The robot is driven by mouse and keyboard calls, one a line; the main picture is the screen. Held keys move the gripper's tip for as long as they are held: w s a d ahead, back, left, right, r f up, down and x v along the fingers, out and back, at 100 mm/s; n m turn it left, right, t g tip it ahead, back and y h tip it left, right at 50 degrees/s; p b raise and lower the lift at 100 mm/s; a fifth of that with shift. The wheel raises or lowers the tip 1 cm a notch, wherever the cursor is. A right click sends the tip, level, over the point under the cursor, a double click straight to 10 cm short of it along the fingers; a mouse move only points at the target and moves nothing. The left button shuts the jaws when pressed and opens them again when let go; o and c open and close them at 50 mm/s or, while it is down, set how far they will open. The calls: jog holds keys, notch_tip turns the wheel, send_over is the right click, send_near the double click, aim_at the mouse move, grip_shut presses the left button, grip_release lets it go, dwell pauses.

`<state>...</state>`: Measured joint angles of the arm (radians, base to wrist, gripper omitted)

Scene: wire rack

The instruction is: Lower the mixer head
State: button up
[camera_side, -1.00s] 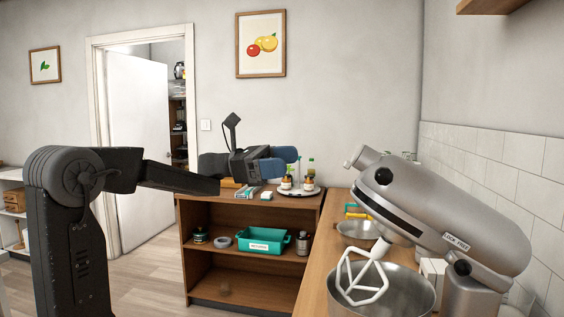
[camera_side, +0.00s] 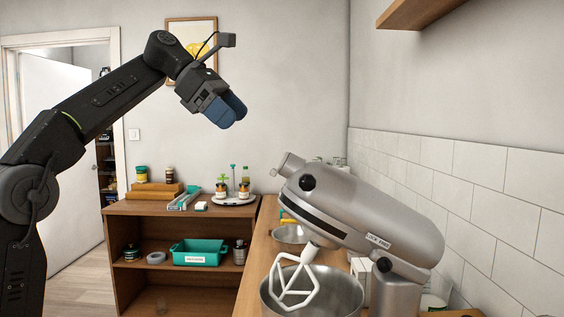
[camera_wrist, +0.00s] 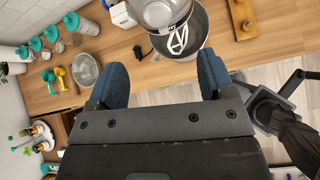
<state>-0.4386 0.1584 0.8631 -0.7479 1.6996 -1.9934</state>
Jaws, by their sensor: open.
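The silver stand mixer's head (camera_side: 372,212) is tilted up, its front end raised to the upper left. A white flat beater (camera_side: 296,285) hangs from it into the metal bowl (camera_side: 352,287). My gripper (camera_side: 234,111) is above and left of the mixer head, angled down to the right, with its blue fingers apart from the mixer. In the wrist view my gripper (camera_wrist: 160,72) is open and empty. The mixer head (camera_wrist: 160,13), beater (camera_wrist: 179,40) and bowl (camera_wrist: 199,32) show beyond the fingertips at the top.
A wooden counter (camera_wrist: 110,60) runs under the mixer. A smaller metal bowl (camera_side: 290,234) stands behind it. A wooden shelf unit (camera_side: 185,225) holds a teal bin (camera_side: 198,251) and jars. A tiled wall (camera_side: 480,190) is at right, and a wall shelf (camera_side: 425,10) is above.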

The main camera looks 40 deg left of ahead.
aim_at(282, 161)
jog(key=x, duration=1.3)
jog(key=shift+w+f, duration=0.25)
jog(key=c, duration=1.3)
jog(key=shift+o, duration=0.2)
jog(key=shift+t+h, duration=0.3)
jog(key=shift+t, duration=0.3)
jog(key=shift+s+a+f, duration=0.5)
jog(key=shift+f, duration=0.3)
jog(key=shift+s+a+f, duration=0.5)
jog(key=shift+f, duration=0.3)
jog(key=o, duration=1.3)
jog(key=shift+c, duration=0.2)
